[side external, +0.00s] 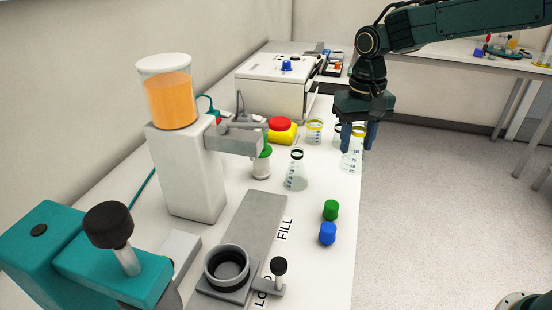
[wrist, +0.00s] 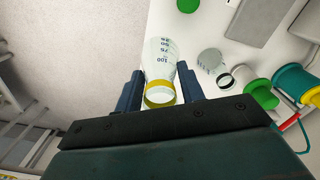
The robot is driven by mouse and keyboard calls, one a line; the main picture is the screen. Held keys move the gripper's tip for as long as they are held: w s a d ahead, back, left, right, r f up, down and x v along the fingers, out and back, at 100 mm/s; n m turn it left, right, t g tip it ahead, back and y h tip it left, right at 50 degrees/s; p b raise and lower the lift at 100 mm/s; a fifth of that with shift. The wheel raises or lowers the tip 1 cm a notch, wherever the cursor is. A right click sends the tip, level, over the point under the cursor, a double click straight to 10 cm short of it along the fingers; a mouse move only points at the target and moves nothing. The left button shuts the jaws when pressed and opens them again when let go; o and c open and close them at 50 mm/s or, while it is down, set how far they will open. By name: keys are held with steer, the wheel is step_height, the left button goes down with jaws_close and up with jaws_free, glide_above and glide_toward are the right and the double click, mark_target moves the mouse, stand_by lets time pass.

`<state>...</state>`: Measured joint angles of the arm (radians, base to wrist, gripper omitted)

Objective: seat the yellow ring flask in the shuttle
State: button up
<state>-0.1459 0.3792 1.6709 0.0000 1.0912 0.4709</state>
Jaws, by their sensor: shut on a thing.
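The yellow ring flask (side external: 352,163) is clear conical glass with dark volume marks and a yellow band at its neck. It is at the right edge of the white bench. My gripper (side external: 357,137) points down and is shut on its neck. In the wrist view the flask (wrist: 162,62) sits between the two dark fingers (wrist: 160,92). I cannot tell whether its base touches the bench. The shuttle (side external: 227,264) is a grey plate with a round, dark, empty-looking cup, at the LOAD end of the grey track (side external: 252,222).
A black ring flask (side external: 295,171), a green-topped jar (side external: 261,163) and a yellow-rimmed beaker (side external: 314,132) stand on the bench. Green (side external: 331,210) and blue (side external: 327,234) caps lie right of the track. The juice dispenser (side external: 187,170) rises left of it. A black knob (side external: 279,267) stands beside the shuttle.

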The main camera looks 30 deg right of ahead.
steer(key=s+a+r, duration=0.3)
steer(key=a, duration=0.3)
steer(key=s+a+r, duration=0.2)
steer(key=a+r, duration=0.1)
steer(key=a, duration=0.3)
steer(key=s+a+f, duration=0.1)
steer(key=a+f, duration=0.1)
steer(key=a, duration=0.8)
steer(key=a+f, duration=0.1)
steer(key=a, duration=1)
steer(key=shift+s+f+n, duration=0.35)
steer(key=shift+n, duration=0.05)
steer(key=shift+f, duration=0.2)
steer(key=shift+f, duration=2.05)
steer(key=shift+f, duration=1.2)
steer(key=o, duration=1)
